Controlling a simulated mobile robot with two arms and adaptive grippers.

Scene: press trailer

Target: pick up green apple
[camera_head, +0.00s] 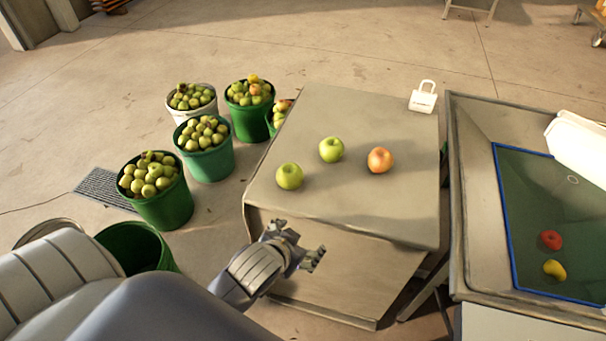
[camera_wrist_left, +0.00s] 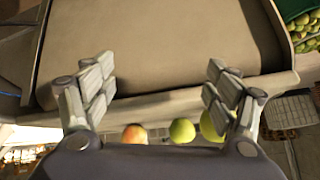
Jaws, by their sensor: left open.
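Two green apples stand on the table in the head view: one nearer the front left (camera_head: 289,176) and one farther back (camera_head: 331,149). A red-orange apple (camera_head: 380,160) lies to their right. My left gripper (camera_head: 299,250) is open and empty, below and in front of the table's front edge. In the left wrist view its fingers (camera_wrist_left: 155,90) are spread, with the table's edge beyond them. Two green apples (camera_wrist_left: 182,130) and the red-orange apple (camera_wrist_left: 134,134) show low in that view, partly hidden by the gripper. My right gripper is not in view.
The table (camera_head: 345,215) has free room around the apples. A white padlock-shaped object (camera_head: 424,97) stands at its back right corner. Green buckets (camera_head: 165,205) full of apples stand to the left. A tray (camera_head: 520,200) with fruit is at the right.

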